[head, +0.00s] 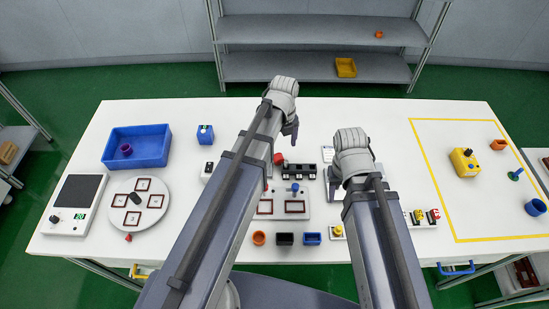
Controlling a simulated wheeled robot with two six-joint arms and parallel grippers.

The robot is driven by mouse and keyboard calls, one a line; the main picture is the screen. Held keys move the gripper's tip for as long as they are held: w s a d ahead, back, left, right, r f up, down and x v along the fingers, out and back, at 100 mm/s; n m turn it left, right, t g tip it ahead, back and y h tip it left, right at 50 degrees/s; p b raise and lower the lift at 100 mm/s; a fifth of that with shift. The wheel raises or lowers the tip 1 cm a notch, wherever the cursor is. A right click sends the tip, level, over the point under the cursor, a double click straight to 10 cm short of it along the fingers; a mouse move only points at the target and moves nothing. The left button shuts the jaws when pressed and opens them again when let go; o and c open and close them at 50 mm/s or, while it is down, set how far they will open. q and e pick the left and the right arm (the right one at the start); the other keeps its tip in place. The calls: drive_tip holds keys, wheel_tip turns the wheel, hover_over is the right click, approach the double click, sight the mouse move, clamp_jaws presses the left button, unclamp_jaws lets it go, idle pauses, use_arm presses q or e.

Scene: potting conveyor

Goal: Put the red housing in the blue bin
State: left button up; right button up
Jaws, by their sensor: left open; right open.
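The blue bin (108,158) is a wide open tray at the table's back left, with a small purple round part (126,149) inside. A small red part (279,158) shows near the table's middle, partly hidden by my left arm; it looks like the red housing, but I cannot make out its full shape. My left gripper (291,128) is open above the table's middle, slightly beyond the red part in the picture, with nothing seen in it. My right gripper (335,182) is open to the right of it, its fingers mostly hidden behind its wrist.
A round turntable (160,206) and a dark-screened scale (60,224) stand at left. An orange cup (259,238) and a black box (285,239) are at the front. A yellow-outlined area at right holds several parts.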

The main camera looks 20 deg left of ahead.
sight(279, 157)
use_arm(q)
drive_tip(key=shift+a+f+b, duration=0.1)
drive_tip(key=shift+f+b, duration=1.25)
use_arm(e)
drive_tip(key=shift+f, duration=1.35)
use_arm(q)
drive_tip(key=shift+f, duration=0.1)
drive_tip(key=f+b, duration=0.3)
drive_tip(key=a+f+b, duration=0.1)
drive_tip(key=f+b, duration=0.1)
drive_tip(key=shift+w, duration=0.25)
use_arm(e)
wheel_tip(279, 157, down, 5)
drive_tip(key=shift+f, duration=0.1)
use_arm(q)
clamp_jaws()
